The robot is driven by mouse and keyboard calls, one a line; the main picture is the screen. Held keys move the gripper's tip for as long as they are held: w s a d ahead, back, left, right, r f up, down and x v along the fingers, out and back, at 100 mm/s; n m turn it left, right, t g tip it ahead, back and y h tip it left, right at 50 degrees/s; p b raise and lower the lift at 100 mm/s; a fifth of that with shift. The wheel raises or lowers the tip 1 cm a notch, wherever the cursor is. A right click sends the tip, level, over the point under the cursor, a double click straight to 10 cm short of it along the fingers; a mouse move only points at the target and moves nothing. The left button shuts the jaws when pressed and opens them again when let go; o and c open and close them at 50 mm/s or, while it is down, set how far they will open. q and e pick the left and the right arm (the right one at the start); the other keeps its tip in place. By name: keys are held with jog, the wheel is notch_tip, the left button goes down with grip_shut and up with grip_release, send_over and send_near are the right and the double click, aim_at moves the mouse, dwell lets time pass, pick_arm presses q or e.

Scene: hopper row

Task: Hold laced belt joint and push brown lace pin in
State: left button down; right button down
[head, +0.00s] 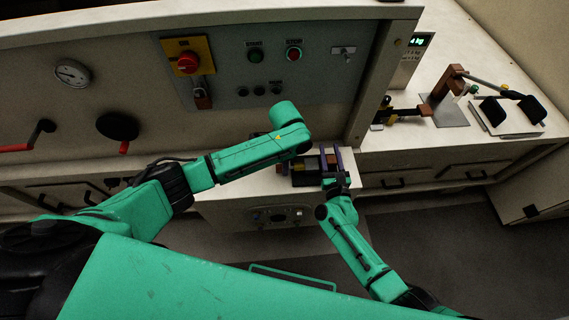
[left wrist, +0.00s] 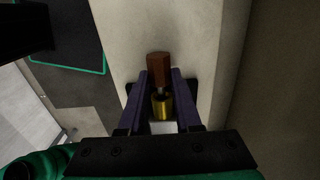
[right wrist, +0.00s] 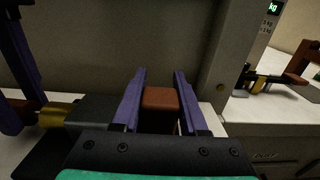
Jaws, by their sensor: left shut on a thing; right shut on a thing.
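The brown lace pin (left wrist: 159,66) lies between the fingers of my left gripper (left wrist: 161,78), which is shut on it. A short pale shaft shows between its brown end and a brass collar (left wrist: 161,106). In the right wrist view the brass collar (right wrist: 53,116) adjoins a dark block (right wrist: 92,109). My right gripper (right wrist: 160,80) is shut on a brown block (right wrist: 160,98), seemingly part of the laced belt joint. In the head view my right gripper (head: 331,154) is at the small shelf's right side; my left arm partly hides my left gripper.
The small shelf (head: 235,208) juts from a panel with a red stop button (head: 187,63) and a gauge (head: 72,73). To the right, a bench (head: 420,150) carries a scale display (head: 420,40), a brown stand (head: 447,83) and black pads (head: 493,110). Floor is clear in front.

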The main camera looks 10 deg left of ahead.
pick_arm(q)
jog(key=shift+d, duration=0.35)
pick_arm(e)
jog(key=shift+a, duration=0.25)
pick_arm(q)
jog(key=c, duration=0.7)
grip_release()
jog(key=shift+o, duration=0.9)
jog(key=shift+a, duration=0.1)
pick_arm(e)
jog(key=shift+d, duration=0.15)
jog(key=shift+d, duration=0.1)
pick_arm(q)
notch_tip(320, 180, up, 12)
pick_arm(e)
jog(key=shift+c, duration=1.8)
grip_release()
